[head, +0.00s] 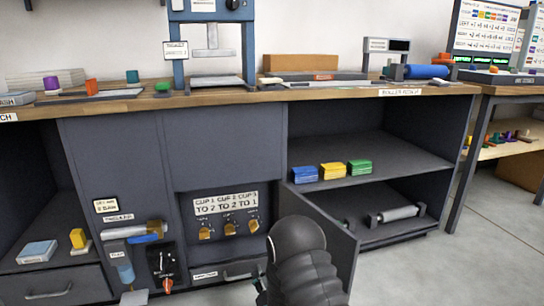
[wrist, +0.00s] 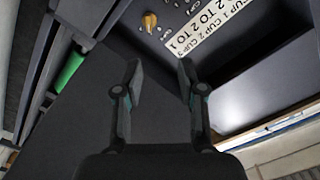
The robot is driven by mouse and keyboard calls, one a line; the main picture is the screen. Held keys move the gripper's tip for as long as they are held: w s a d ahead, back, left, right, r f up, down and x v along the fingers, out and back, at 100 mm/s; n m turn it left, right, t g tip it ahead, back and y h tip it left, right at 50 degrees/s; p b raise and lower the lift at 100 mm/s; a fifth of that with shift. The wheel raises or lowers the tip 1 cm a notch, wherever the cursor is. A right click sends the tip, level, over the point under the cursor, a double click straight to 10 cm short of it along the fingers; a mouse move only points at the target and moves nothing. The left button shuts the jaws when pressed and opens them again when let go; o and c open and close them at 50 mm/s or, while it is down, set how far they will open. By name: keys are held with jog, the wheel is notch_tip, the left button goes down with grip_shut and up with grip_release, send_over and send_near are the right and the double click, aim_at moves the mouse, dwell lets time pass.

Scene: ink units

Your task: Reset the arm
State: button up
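My gripper (wrist: 160,80) shows in the wrist view with its two dark fingers spread apart and nothing between them. Behind them is a broad dark panel. In the head view my dark grey arm reaches in from the bottom, in front of the lower cabinet and overlapping the open door (head: 335,235). The gripper is mostly hidden behind the arm there. The label panel reading CUP 1, CUP 2, CUP 3 (head: 226,203) is left of the arm; the panel also shows, turned over, at the upper right of the wrist view (wrist: 225,25).
Blue, yellow and green blocks (head: 332,170) sit on the open shelf. A roller (head: 398,213) lies below them. A dial unit (head: 163,268) and a blue cylinder (head: 146,237) are on the cabinet front. The bench top (head: 430,90) holds a press and several pots. Floor at right is clear.

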jog(key=s+d+f+n+g+h, duration=0.1)
jog(key=s+f+g, duration=0.15)
jog(key=f, duration=0.35)
jog(key=s+f+n+g+h, duration=0.1)
jog(key=f+n+g, duration=0.1)
jog(key=f+g, duration=0.3)
jog(key=s+d+n+g+h, duration=0.1)
jog(key=s+d+n+g, duration=0.2)
jog(key=s, duration=0.4)
jog(key=s+d+r+p, duration=0.3)
jog(key=s+r, duration=0.6)
jog(key=r, duration=0.8)
jog(key=s+d+r+g+h+p, duration=0.1)
jog(key=s+d+r+p, duration=0.3)
jog(key=r, duration=1.3)
jog(key=s+d+r+h+p, duration=0.1)
jog(key=s+d+r+p, duration=0.2)
jog(key=s+d+r, duration=0.5)
jog(key=v, duration=1.1)
jog(key=shift+s+p, duration=0.35)
jog(key=shift+s, duration=0.15)
jog(key=shift+d, duration=0.15)
